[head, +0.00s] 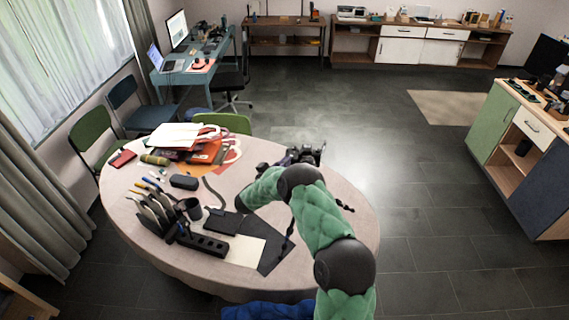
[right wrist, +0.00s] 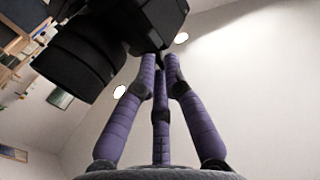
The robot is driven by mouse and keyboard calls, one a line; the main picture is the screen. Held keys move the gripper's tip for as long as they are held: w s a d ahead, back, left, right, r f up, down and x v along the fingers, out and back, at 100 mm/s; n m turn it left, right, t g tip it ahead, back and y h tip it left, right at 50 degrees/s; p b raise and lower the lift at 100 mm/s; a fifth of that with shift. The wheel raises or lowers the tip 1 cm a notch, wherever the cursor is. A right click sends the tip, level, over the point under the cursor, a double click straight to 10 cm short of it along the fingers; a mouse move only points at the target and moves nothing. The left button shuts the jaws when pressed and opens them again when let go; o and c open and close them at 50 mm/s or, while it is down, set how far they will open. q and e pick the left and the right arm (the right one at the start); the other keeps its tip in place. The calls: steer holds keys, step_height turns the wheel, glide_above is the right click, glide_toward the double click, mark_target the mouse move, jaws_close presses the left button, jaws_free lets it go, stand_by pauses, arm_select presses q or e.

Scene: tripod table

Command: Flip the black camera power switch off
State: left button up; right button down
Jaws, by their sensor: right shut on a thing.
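The black camera (head: 312,152) is at the right far side of the round table, partly behind my right arm. Black tripod parts (head: 290,235) show below it, beside the arm. In the right wrist view the camera (right wrist: 80,55) is large and dark, its lens barrel pointing to the lower left. My right gripper (head: 290,157) has purple fingers, which come together at the lower right corner of the camera body (right wrist: 160,58). The gripper is shut on the camera there. The power switch cannot be made out. My left gripper is not in view.
The pale round table (head: 340,190) carries papers and folders (head: 190,140), a black case (head: 184,181), a mug (head: 190,208), a black power strip (head: 203,243) and a dark mat (head: 262,258). A green chair (head: 222,122) stands behind it.

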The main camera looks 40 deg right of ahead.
steer(key=shift+s+d+r+n+t+y+b, duration=0.1)
steer(key=shift+s+d+n+t+y+b, duration=0.2)
steer(key=shift+n+t+y+b, duration=0.85)
steer(key=shift+s+d+n+t+y+b, duration=0.2)
steer(key=shift+s+n+t+y+b, duration=0.2)
steer(key=shift+n+t+y, duration=0.75)
steer(key=shift+s+d+r+n+t+y+b, duration=0.1)
steer(key=shift+s+d+n+t+y+b, duration=0.25)
steer(key=shift+n+t+b, duration=0.9)
steer(key=shift+a+m+t+p, duration=0.1)
steer(key=shift+m+t+p, duration=0.35)
steer(key=shift+p, duration=0.05)
steer(key=c, duration=1.4)
jaws_free()
steer(key=shift+c, duration=0.2)
steer(key=shift+a, duration=0.1)
steer(key=shift+s+f, duration=0.1)
steer(key=shift+f, duration=0.05)
